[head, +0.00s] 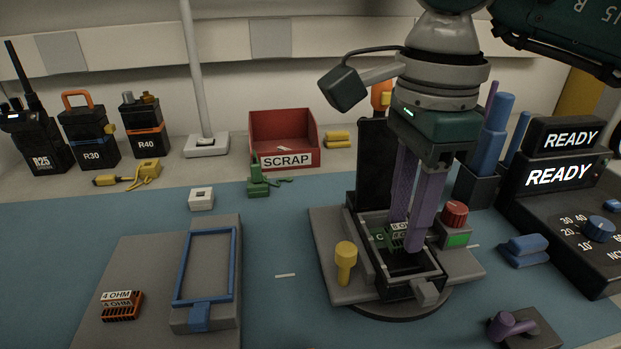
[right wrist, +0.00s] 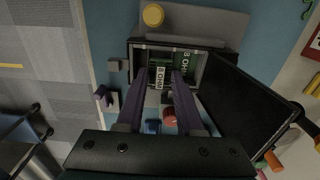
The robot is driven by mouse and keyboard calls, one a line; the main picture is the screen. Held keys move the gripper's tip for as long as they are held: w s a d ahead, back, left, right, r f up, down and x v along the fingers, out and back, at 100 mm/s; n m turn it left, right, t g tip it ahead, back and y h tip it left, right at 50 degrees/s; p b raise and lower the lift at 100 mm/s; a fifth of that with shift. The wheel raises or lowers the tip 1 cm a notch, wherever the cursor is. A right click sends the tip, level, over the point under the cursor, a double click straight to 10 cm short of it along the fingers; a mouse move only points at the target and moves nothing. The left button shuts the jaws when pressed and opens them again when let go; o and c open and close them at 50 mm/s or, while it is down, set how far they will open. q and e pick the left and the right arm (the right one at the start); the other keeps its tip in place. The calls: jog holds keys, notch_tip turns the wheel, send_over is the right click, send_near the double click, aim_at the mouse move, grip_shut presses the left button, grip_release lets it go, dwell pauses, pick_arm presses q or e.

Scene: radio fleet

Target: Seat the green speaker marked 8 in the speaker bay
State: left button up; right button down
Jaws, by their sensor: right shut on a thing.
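The green speaker (head: 391,240) with a white 8 OHM label is between the purple fingers of my right gripper (head: 402,238), which is shut on it. The speaker is at the opening of the open radio housing (head: 434,268), whose dark lid stands up behind it. The right wrist view shows the white label (right wrist: 160,77) between the fingertips (right wrist: 163,80), inside the housing outline (right wrist: 137,62). My left gripper is out of view.
The housing sits on a grey fixture plate (head: 330,243) with a yellow knob (head: 345,262) and a red knob (head: 454,213). An orange 4 OHM speaker (head: 121,306) and blue frame (head: 233,262) lie on the left board. A red scrap bin (head: 284,128) stands behind. Blue mat between is mostly clear.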

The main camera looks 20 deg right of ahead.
aim_at(403, 235)
notch_tip(403, 235, down, 3)
jog(key=shift+f+b, duration=0.1)
jog(key=shift+b, duration=0.2)
jog(key=c, duration=0.5)
grip_release()
jog(key=shift+c, duration=0.2)
